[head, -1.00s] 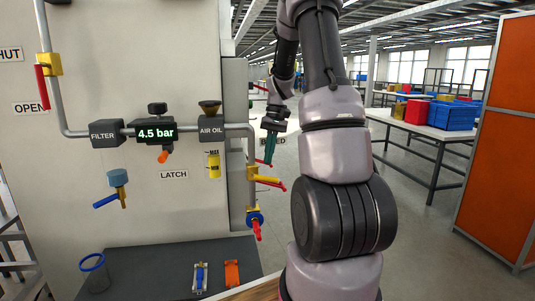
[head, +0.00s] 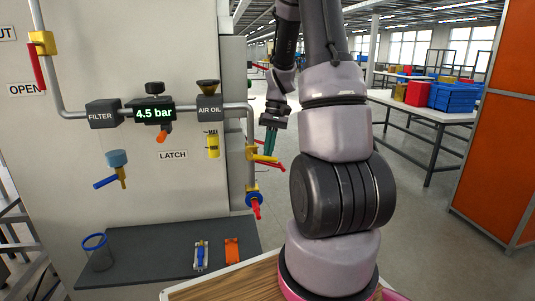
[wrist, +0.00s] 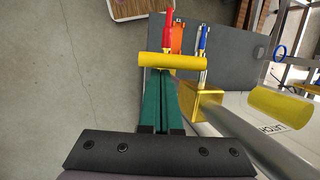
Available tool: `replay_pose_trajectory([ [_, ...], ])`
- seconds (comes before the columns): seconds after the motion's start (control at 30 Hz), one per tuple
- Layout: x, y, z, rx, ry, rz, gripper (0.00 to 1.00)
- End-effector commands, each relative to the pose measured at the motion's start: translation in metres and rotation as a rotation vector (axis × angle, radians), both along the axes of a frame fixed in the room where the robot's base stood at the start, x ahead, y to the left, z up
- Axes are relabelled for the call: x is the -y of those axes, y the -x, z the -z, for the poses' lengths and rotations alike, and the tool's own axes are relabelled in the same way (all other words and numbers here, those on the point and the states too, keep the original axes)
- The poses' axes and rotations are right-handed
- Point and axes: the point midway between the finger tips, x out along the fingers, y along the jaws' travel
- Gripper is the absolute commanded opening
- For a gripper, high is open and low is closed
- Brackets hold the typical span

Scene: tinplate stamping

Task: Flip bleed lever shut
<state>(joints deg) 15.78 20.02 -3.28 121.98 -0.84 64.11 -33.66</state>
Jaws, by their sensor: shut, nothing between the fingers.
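The bleed valve is a yellow fitting (head: 252,154) on the grey pipe at the panel's right edge. Its thin red lever (head: 273,165) lies almost level along a yellow outlet. My gripper (head: 270,152) points down with its teal fingers together and empty, tips just above or beside this outlet. In the wrist view, my green fingertips (wrist: 160,72) reach a yellow cylinder (wrist: 173,61), beside a yellow block (wrist: 205,103). A red handle (wrist: 168,25) shows beyond it; I cannot tell which valve it belongs to. Whether the fingers touch the lever is unclear.
Below is a blue valve (head: 253,197) with a red handle. The gauge (head: 153,114) reads 4.5 bar. Open floor lies right of the panel.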

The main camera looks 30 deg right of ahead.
Motion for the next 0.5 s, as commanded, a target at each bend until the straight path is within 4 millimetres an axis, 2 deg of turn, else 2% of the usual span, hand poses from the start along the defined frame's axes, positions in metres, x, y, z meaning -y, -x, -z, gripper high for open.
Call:
replay_pose_trajectory([
  [0.23, -0.003, 0.006, -0.018, 0.001, 0.000, -0.001, 0.00],
  [0.5, -0.005, 0.008, -0.017, -0.006, -0.002, 0.000, 0.00],
])
